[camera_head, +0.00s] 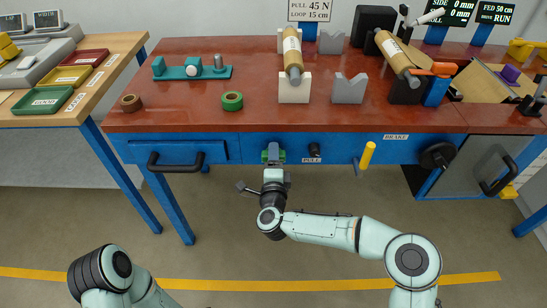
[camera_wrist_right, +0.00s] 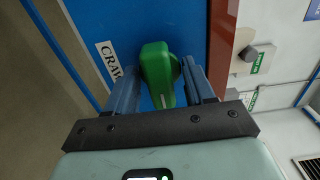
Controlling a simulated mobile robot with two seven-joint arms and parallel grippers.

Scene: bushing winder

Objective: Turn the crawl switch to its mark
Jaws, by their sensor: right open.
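The crawl switch (camera_wrist_right: 157,72) is a green handle on the blue front panel of the bench, beside a white label starting "CRAW" (camera_wrist_right: 108,58). In the head view only a little green of the switch (camera_head: 264,156) shows, mostly hidden behind my right gripper (camera_head: 274,154). In the wrist view my right gripper (camera_wrist_right: 163,85) is open, with one finger on each side of the green handle. I cannot tell whether either finger touches it. I cannot make out the mark. My left arm shows at the bottom left of the head view, its gripper out of view.
Right of the switch on the panel are a dark knob marked PULL (camera_head: 314,149), a yellow handle (camera_head: 367,156) and a black brake knob (camera_head: 437,156). A drawer with a black handle (camera_head: 176,161) is to the left. The floor in front is clear.

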